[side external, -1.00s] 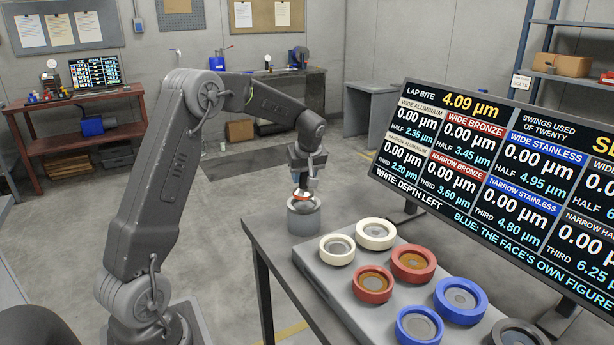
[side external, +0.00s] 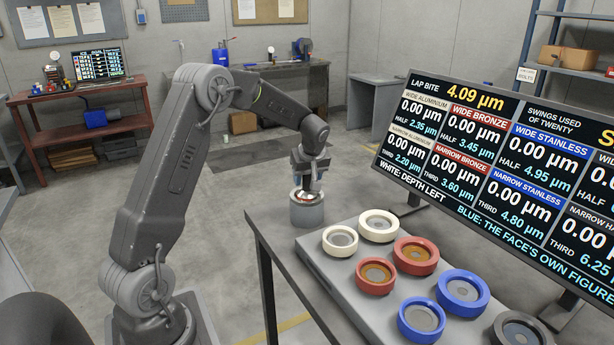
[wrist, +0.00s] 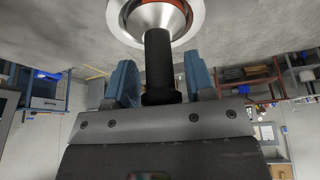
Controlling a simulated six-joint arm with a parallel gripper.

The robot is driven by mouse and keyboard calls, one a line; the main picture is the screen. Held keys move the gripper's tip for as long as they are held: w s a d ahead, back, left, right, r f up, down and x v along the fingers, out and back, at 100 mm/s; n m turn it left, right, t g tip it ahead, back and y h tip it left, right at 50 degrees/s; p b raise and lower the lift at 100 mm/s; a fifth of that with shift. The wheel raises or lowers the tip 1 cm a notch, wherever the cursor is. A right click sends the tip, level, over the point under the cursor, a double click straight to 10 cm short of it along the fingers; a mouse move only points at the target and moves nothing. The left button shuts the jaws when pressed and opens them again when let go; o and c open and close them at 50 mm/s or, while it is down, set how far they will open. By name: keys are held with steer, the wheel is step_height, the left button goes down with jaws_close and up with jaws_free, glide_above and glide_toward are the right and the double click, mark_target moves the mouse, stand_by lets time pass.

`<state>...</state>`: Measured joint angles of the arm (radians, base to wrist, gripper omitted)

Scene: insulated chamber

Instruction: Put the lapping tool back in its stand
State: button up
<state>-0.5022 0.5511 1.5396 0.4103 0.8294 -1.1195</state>
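The lapping tool (wrist: 158,62) has a black handle, a silver domed body and a red ring. In the wrist view its handle runs up between the two blue fingers of my gripper (wrist: 159,80), which stand close on both sides near its thicker end. The tool's silver and red part shows at the stand's top, upright. Its underside is hidden, so I cannot tell whether it rests fully in the stand.
A grey tray (side external: 319,262) to the right holds several round dishes in white (side external: 340,240), red (side external: 374,276), blue (side external: 421,321) and grey on a table. A large readout screen (side external: 490,170) stands behind it. Open floor lies left of the stand.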

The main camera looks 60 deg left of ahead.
steer(key=o, duration=0.3)
steer(key=v, duration=1.4)
steer(key=s+d+r+m+t+h, duration=0.1)
steer(key=s+d+r+m, duration=0.15)
steer(key=d, duration=0.25)
steer(key=s+d+r+m+t, duration=0.1)
steer(key=s+d+m, duration=0.2)
steer(key=d, duration=0.2)
steer(key=s+d+f+m+t+h, duration=0.2)
steer(key=s+d+m, duration=0.8)
steer(key=s+d, duration=0.5)
steer(key=s+f+h, duration=0.1)
steer(key=s+f, duration=0.1)
steer(key=s, duration=0.1)
steer(key=shift+t, duration=0.3)
